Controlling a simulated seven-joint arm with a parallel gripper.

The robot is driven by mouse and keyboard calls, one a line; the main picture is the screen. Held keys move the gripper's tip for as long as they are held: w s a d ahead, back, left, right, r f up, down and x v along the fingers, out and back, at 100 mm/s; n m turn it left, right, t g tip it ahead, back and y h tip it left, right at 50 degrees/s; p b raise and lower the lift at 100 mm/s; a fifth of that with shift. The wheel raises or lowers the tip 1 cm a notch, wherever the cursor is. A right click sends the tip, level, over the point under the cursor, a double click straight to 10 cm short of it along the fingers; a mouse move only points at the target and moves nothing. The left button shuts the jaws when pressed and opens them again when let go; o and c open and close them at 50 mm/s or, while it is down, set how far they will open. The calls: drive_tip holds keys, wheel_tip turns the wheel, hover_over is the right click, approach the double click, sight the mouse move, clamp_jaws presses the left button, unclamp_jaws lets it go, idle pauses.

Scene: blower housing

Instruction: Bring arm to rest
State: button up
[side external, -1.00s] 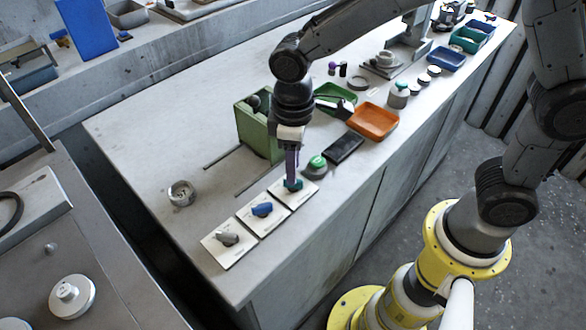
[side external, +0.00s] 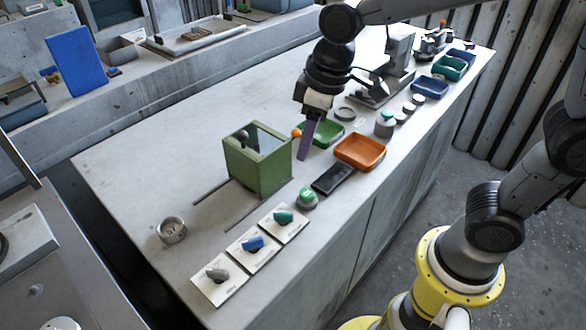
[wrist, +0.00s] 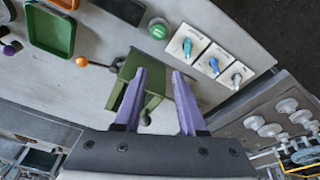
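My gripper (side external: 306,140) is raised above the bench, between the green box and the green tray in the side view. In the wrist view its two purple fingers (wrist: 160,85) are apart with nothing between their tips. The green box-shaped housing (side external: 258,165) stands on the bench and shows behind the fingers in the wrist view (wrist: 128,75). Three white cards lie in a row near the front edge, carrying a teal knob (side external: 283,216), a blue knob (side external: 253,243) and a grey knob (side external: 217,273).
A green-topped button (side external: 307,198), a dark flat pad (side external: 333,178), an orange tray (side external: 361,151) and a green tray (side external: 325,133) line the bench. An orange ball (side external: 297,132) is close to my gripper. A round metal cup (side external: 172,230) stands left. The bench's left part is clear.

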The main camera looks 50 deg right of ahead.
drive_tip(key=s+d+r+m+t, duration=0.3)
drive_tip(key=s+d+r, duration=0.3)
drive_tip(key=s+d, duration=0.15)
drive_tip(key=s+d+f+m, duration=0.2)
drive_tip(key=s+f, duration=0.1)
drive_tip(key=s, duration=0.5)
drive_tip(key=shift+s+f+h, duration=0.15)
drive_tip(key=shift+f+h, duration=0.15)
